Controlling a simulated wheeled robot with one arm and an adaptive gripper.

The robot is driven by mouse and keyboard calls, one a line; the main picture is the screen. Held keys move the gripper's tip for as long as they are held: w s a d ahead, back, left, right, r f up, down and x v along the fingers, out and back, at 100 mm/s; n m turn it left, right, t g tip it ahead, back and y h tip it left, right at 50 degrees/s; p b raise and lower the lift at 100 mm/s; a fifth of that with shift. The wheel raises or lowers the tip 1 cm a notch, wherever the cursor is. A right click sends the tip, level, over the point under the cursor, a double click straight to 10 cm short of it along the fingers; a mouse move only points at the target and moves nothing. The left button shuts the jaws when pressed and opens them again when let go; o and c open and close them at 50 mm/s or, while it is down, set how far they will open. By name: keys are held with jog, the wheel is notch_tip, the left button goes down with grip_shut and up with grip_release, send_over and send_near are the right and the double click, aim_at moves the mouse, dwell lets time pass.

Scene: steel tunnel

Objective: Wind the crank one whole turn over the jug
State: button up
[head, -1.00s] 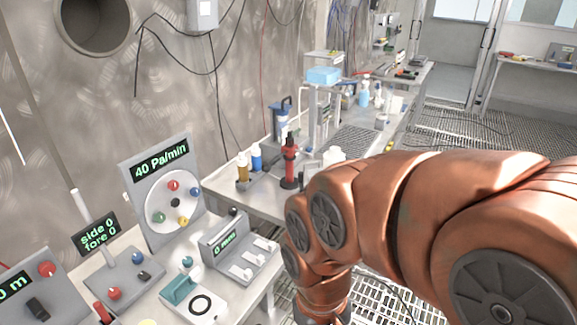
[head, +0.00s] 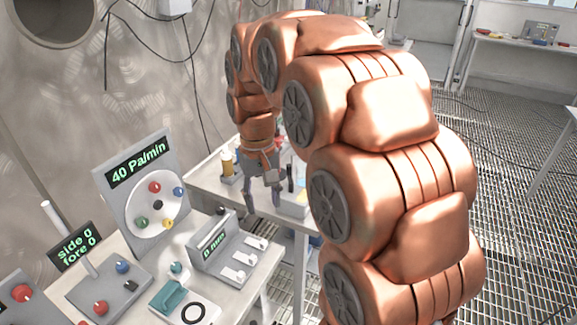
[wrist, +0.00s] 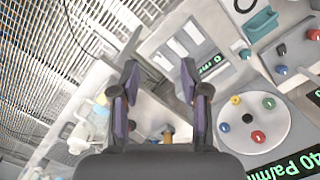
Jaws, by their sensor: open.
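My gripper (head: 263,200) hangs pointing down over the bench behind the control panels, with its fingers apart. In the wrist view my gripper (wrist: 158,80) is also open, with nothing between the fingertips. I cannot pick out a crank for certain in either view; my arm hides part of the bench. A pale, clear vessel (wrist: 82,138) lies to the left of the gripper in the wrist view, and I cannot tell whether it is the jug.
A panel reading 40 Pa/min (head: 140,185) has a white disc with coloured knobs. A grey switch box (head: 228,248) and a teal-handled unit (head: 172,297) stand in front. A brown bottle (head: 227,163) stands left of the gripper. Open grating floor (head: 510,200) lies to the right.

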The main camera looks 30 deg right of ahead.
jog(key=w+d+m, duration=0.2)
jog(key=w+d, duration=0.6)
jog(key=w, duration=0.6)
jog(key=m+t+p, duration=0.1)
jog(key=m+p, duration=0.1)
send_over(289, 166)
notch_tip(289, 166, down, 7)
jog(key=shift+w+a+r, duration=0.1)
jog(key=shift+w+a, duration=0.05)
jog(key=shift+w+d+f, duration=0.15)
jog(key=shift+d+f, duration=0.2)
jog(key=shift+f+p, duration=1.05)
jog(key=shift+f, duration=2.75)
grip_shut()
